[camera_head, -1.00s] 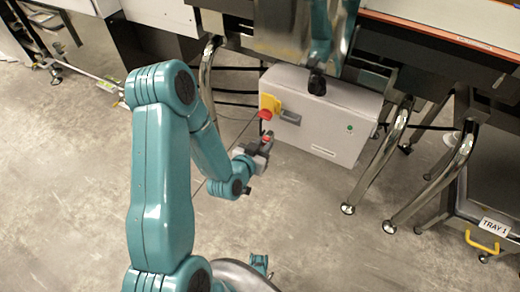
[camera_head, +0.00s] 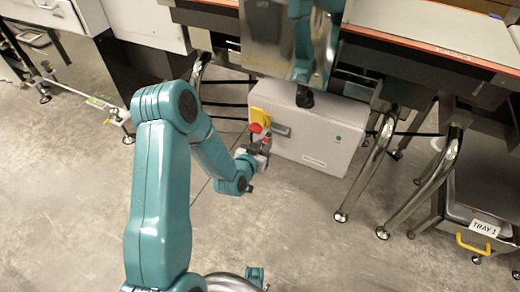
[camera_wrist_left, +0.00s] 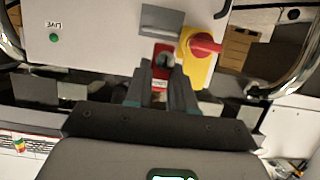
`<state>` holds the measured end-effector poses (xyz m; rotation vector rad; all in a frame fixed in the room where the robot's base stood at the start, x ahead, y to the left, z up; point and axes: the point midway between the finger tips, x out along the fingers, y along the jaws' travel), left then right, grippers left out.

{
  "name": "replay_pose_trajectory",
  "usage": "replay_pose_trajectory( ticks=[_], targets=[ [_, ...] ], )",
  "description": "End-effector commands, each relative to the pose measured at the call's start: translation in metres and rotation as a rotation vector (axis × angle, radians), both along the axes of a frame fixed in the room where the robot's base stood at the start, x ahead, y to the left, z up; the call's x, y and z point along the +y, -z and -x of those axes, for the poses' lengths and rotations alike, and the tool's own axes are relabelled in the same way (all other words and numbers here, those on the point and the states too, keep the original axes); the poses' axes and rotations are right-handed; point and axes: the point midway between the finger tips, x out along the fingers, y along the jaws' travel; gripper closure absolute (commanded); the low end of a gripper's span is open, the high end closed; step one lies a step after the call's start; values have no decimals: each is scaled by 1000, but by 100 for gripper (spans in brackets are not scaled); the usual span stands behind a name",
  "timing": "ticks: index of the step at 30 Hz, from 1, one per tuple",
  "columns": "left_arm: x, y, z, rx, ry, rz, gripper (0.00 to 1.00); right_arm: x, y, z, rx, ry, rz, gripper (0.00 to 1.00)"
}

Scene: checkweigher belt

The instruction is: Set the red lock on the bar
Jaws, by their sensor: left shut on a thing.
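My left gripper (camera_head: 262,148) is shut on the red lock, in front of the grey control box. In the left wrist view the red lock (camera_wrist_left: 160,82) shows between the fingertips of my left gripper (camera_wrist_left: 164,72), with a dark grey part above it. The lock is small and partly covered by the fingers. The box front carries a red-and-yellow rotary switch (camera_head: 258,120) and a grey handle-like piece (camera_head: 281,130). In the wrist view the switch (camera_wrist_left: 203,46) is just right of the fingertips. I cannot tell whether the lock touches anything.
The grey control box (camera_head: 320,145) stands under the belt frame, with shiny bent legs (camera_head: 360,170) to its right. A thin rail on feet (camera_head: 85,97) lies at the left. A tray (camera_head: 478,228) labelled TRAY 1 is at the right. Open floor lies in front.

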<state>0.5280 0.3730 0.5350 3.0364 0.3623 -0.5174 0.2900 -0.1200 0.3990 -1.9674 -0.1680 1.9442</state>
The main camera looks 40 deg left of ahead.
Motion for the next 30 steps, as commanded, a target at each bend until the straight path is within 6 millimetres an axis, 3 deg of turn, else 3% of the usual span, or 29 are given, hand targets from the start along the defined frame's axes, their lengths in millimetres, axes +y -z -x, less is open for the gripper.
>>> replay_pose_trajectory(
  ticks=[30],
  targets=[
    [15,-1,-60,-4,-1,-2,100,0,-6,0,0,0,0,57]
  ],
)
